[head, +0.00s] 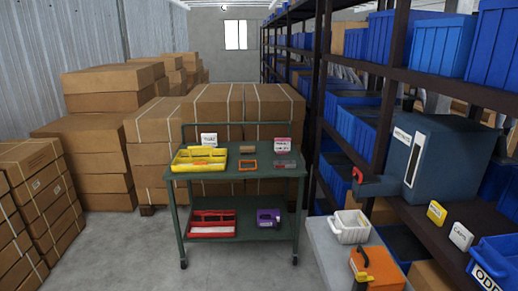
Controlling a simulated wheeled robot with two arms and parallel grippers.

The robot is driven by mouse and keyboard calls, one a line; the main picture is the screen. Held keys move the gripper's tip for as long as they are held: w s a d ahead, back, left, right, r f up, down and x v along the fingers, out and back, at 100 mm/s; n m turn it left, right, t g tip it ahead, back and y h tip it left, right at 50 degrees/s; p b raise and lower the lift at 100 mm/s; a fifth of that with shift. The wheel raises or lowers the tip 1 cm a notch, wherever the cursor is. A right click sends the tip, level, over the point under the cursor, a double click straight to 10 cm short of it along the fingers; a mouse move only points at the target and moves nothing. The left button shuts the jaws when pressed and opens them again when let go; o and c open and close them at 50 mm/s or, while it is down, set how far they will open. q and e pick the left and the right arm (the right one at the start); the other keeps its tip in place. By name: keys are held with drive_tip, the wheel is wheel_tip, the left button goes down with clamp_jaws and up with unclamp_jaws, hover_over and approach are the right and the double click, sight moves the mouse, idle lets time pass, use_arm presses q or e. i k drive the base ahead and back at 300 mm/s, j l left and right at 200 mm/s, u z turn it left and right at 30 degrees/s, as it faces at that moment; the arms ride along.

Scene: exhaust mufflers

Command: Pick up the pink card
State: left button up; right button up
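A small white card with a pink upper edge (282,144) stands upright at the back right of the green cart's (238,208) top shelf. It is the only pinkish card that I can make out, and its print is too small to read. A grey and reddish flat item (285,164) lies just in front of it. Neither of my grippers shows in the head view.
The cart also holds a white card (209,139), a yellow tray (199,158), an orange-framed item (248,165), a red tray (212,223) and a purple item (269,217). Stacked cartons (160,160) stand behind. A grey bench (327,247) is at right; floor in front is clear.

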sight(282, 146)
drive_tip(key=i, duration=2.6)
